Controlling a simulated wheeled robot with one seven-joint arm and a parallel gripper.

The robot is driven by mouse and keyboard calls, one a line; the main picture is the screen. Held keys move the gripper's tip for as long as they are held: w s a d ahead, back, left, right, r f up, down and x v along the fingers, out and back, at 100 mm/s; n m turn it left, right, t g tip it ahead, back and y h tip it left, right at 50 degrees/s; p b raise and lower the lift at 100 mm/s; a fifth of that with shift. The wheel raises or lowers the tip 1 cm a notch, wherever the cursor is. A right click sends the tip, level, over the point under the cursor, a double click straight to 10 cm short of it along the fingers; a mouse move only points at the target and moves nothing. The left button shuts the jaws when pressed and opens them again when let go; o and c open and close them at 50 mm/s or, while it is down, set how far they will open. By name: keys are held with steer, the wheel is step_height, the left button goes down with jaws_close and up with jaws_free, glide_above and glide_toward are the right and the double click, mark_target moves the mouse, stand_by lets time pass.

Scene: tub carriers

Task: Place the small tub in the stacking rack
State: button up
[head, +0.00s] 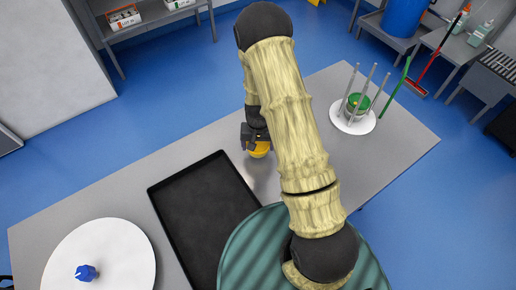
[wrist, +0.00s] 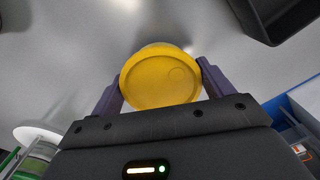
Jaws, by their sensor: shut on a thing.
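The small tub is yellow with a round lid (head: 259,150); in the wrist view the lid (wrist: 160,78) faces the camera. My gripper (head: 256,140) is shut on the tub, one dark finger on each side, over the grey table. I cannot tell whether the tub touches the table. My arm hides part of the surroundings. The stacking rack (head: 343,122) stands at the table's right end: a white round base with upright grey rods, a green tub (head: 358,102) between them. In the wrist view the rack's white base (wrist: 36,133) shows at the lower left.
A black tray (head: 157,190) lies on the table (head: 110,190) left of my gripper. A white disc (head: 125,250) with a blue knob-like piece (head: 87,272) is at the lower left. Bare table lies between my gripper and the rack, partly behind my arm.

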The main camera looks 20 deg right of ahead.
mark_target(258, 144)
step_height(258, 144, up, 7)
steer(key=shift+r+b, duration=0.2)
steer(key=shift+b, duration=0.55)
stand_by(0.4)
